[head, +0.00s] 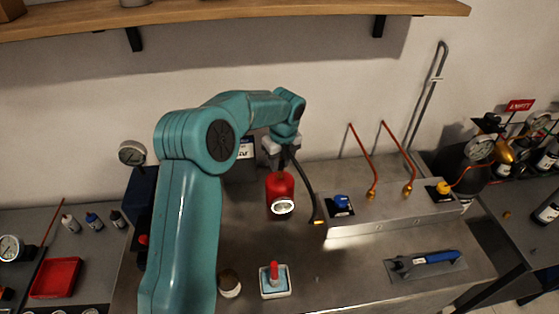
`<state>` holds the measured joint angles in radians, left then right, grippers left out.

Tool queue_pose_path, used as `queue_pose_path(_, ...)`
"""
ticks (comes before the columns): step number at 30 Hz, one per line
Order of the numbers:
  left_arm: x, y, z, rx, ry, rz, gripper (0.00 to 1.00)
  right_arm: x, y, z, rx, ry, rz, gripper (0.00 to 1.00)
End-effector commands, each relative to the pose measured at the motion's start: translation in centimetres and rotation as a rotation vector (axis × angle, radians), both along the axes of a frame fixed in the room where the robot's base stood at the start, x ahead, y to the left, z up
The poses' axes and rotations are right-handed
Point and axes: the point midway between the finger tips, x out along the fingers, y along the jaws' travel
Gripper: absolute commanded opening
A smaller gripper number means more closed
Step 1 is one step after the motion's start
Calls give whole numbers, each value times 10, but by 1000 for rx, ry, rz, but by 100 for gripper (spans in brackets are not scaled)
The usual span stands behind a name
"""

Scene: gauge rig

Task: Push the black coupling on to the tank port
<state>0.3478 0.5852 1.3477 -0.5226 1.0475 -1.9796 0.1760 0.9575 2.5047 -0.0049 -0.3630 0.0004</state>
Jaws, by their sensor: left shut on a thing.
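My left arm comes in from the left, and its pale gripper (282,152) points down above the middle of the bench. The gripper is shut on a small dark piece, which looks like the black coupling (284,161); the fingers hide most of it. A black hose (306,186) runs from there down to the right. A red tank (280,186) with a white ring at its lower end is just below the gripper. I cannot tell whether the coupling touches the tank, and its port is not clearly visible. My right gripper is not in view.
A grey block (385,211) at the right carries a blue knob (342,201), a yellow knob (444,187) and two copper pipes. A blue-handled tool (436,257) lies in front.

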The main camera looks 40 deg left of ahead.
Motion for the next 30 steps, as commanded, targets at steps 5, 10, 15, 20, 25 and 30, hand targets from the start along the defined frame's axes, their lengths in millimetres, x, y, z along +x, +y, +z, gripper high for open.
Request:
queue_pose_path(5,0,0,-7,0,0,0,0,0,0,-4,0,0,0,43)
queue_pose_path(10,0,0,-12,0,0,0,0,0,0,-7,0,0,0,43)
queue_pose_path(15,0,0,-17,0,0,0,0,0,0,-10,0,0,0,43)
queue_pose_path(20,0,0,-20,0,0,0,0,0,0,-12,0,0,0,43)
queue_pose_path(25,0,0,-20,0,0,0,0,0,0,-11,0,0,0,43)
queue_pose_path(30,0,0,-20,0,0,0,0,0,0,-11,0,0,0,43)
